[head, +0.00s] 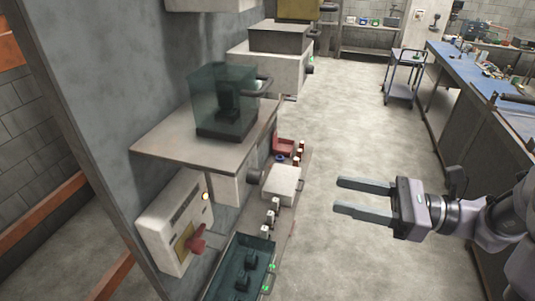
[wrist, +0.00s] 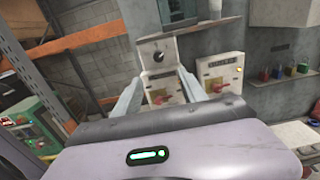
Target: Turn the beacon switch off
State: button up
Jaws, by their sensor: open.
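A white switch box (head: 176,222) with a red rotary handle (head: 194,244) on a yellow plate is mounted on the grey wall at lower left in the head view. A small lamp (head: 205,196) on it glows. In the wrist view, two white boxes carry red handles: a left one (wrist: 158,97) between my fingers and a right one (wrist: 219,86) with a lit yellow lamp (wrist: 238,71). Labels are too small to read, so I cannot tell which is the beacon's. My gripper (head: 338,195) is open and empty, in free air right of the wall and apart from the switches.
A shelf (head: 150,140) with a dark glass-like box (head: 220,100) juts out above the switch box. Below it stand a teal clear box (head: 240,265) and a white box (head: 282,184). Open floor (head: 345,120) lies between the wall and the blue workbench (head: 480,75).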

aim_at(262, 179)
jog(key=x, duration=0.5)
jog(key=p+x, duration=0.1)
jog(key=x, duration=0.9)
jog(key=shift+s+p, duration=0.3)
jog(key=shift+p, duration=0.05)
jog(key=shift+w+a+f, duration=0.1)
jog(key=shift+w+a, duration=0.2)
jog(key=shift+a, duration=0.05)
grip_shut()
